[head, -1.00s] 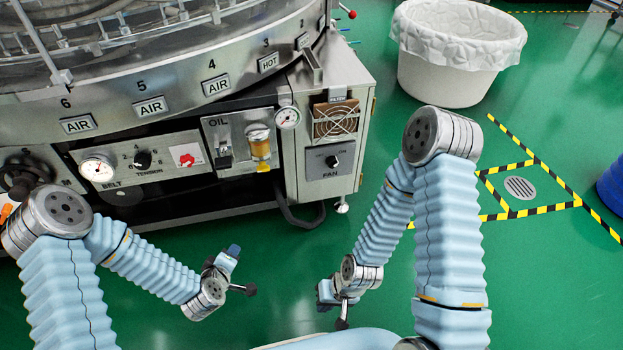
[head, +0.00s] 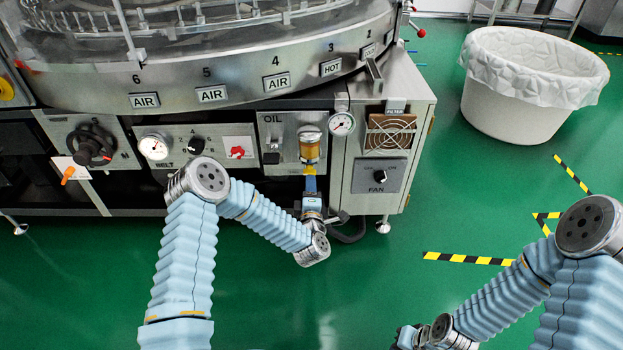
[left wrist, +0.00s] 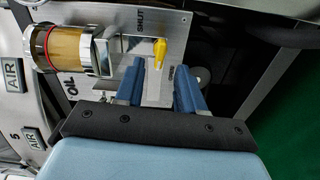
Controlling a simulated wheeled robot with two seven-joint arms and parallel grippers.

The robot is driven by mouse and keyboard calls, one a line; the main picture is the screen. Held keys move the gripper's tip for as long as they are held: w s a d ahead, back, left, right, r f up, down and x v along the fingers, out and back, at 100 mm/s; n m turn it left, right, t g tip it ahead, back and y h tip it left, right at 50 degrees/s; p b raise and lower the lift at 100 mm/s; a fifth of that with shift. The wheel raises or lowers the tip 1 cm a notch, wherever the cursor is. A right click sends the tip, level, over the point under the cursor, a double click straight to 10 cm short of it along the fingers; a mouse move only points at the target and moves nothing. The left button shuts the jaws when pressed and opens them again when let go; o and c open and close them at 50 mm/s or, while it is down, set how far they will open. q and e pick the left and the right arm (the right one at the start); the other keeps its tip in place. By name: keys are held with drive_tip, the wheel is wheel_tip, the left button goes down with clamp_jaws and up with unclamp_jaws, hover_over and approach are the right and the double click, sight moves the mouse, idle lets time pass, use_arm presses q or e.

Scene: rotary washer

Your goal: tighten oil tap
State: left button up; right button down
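The oil tap (left wrist: 160,51) has a small yellow handle beside the printed SHUT label on the oil panel (left wrist: 171,22). It shows as a bit of yellow in the head view (head: 310,169), under the amber oil cup (head: 310,149). My left gripper (left wrist: 158,78) is open with two blue fingers pointing at the panel. The yellow handle lies ahead of and between the fingertips in the left wrist view, with no visible contact. In the head view my left gripper (head: 311,184) is just below the cup. My right gripper (head: 402,338) is at the bottom edge, its fingers unclear.
A gauge (head: 342,123) and the fan box (head: 378,177) stand right of the oil panel. A red switch (head: 237,152) and a black hand wheel (head: 91,146) are to the left. A white lined bin (head: 530,90) stands at the back right.

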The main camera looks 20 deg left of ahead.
sight(310, 171)
use_arm(q)
drive_tip(key=shift+x, duration=2.3)
clamp_jaws()
